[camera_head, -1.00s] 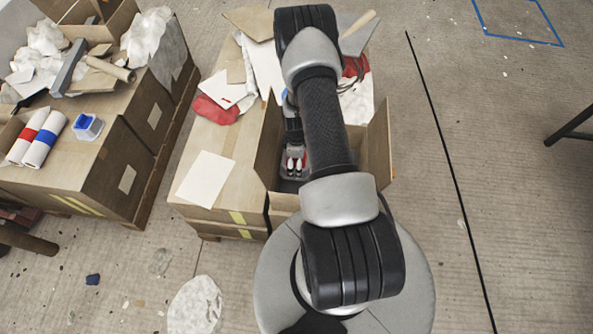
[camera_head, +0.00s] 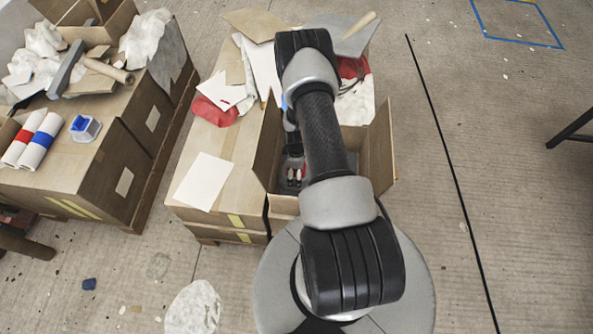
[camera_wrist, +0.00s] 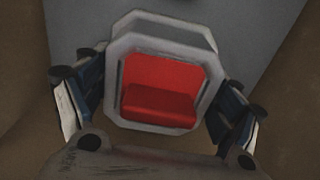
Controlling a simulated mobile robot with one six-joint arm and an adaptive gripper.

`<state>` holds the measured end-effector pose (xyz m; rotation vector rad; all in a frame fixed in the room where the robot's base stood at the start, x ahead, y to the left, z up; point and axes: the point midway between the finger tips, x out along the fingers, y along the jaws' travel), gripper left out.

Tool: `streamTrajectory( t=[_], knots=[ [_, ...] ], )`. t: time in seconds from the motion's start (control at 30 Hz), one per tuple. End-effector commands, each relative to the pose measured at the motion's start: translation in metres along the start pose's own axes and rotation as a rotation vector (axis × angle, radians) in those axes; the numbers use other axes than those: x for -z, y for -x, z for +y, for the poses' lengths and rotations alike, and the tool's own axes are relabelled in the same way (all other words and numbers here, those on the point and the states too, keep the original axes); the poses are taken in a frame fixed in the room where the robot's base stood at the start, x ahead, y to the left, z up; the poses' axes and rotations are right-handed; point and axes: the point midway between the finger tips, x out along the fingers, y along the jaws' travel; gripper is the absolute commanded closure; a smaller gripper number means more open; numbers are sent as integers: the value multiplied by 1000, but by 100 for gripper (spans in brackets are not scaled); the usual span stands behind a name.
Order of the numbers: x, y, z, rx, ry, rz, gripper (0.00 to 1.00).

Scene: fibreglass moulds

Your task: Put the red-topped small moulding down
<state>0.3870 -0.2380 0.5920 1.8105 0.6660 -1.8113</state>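The red-topped small moulding (camera_wrist: 161,97) is a grey, chamfered block with a recessed red top. It fills the middle of the wrist view, slightly tilted. My gripper (camera_wrist: 158,100) has one finger at its left side and one at its right, both appearing to touch it. In the head view, my gripper (camera_head: 295,174) is down inside the open cardboard box (camera_head: 377,152), largely hidden by my arm. A grey surface (camera_wrist: 262,30) lies behind the moulding in the wrist view. I cannot tell whether the moulding rests on it.
Box walls stand close around my gripper. Left of it, a carton top holds a white sheet (camera_head: 204,181) and a red cloth (camera_head: 215,112). Farther left, another carton carries white rolls (camera_head: 40,141) and a blue-topped moulding (camera_head: 85,128). The floor to the right is mostly clear.

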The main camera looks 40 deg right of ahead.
Motion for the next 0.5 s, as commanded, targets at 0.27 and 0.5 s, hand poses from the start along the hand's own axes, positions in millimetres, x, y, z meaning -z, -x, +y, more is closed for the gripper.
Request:
streamTrajectory(
  t=[0.27,0.5],
  knots=[
    [0,1,0,0,0,0,0],
    [0,1,0,0,0,0,0]
  ],
)
